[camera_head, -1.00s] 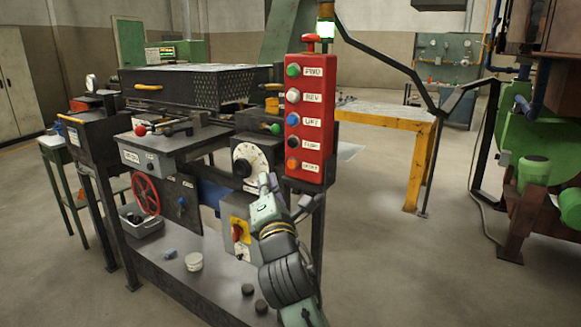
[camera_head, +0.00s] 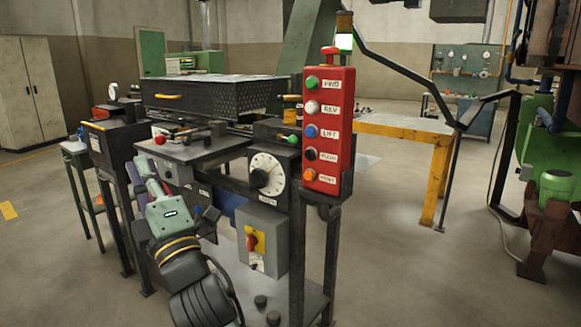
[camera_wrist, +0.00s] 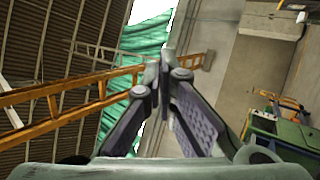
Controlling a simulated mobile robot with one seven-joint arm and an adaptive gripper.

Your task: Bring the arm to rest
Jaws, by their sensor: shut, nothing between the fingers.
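My arm is raised in front of the furnace bench in the head view. My gripper (camera_head: 147,173) points up and away, in front of the left part of the bench, and hides part of what lies behind it. In the wrist view my gripper (camera_wrist: 166,62) has its fingers meeting at the tips, with nothing between them. The wrist view looks up toward the roof and wall.
A red button panel (camera_head: 328,130) stands right of the arm. A dial (camera_head: 266,175) and a grey switch box (camera_head: 262,238) sit on the bench front. A yellow table (camera_head: 398,129) is behind.

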